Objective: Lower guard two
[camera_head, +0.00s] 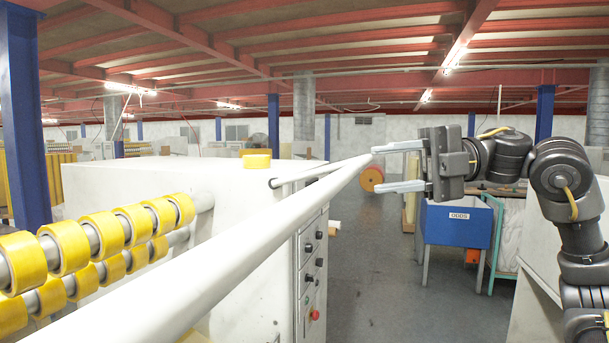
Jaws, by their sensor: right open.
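A long white bar, seemingly the guard (215,258), runs from the lower left up to a tip near the middle of the head view. A thinner bar (310,173) joins it near that tip from the white machine. My right gripper (400,167) is open and empty, its two fingers pointing left. Its upper finger is close to the tip of the guard; I cannot tell whether they touch. My left gripper is not in view. Which guard is number two is not marked.
A white machine (185,180) with a control panel (312,265) stands behind the bar. Rolls of yellow tape (64,247) sit on rods at the left. A blue box (456,226) stands behind my right arm. The grey floor (400,290) is clear in the middle.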

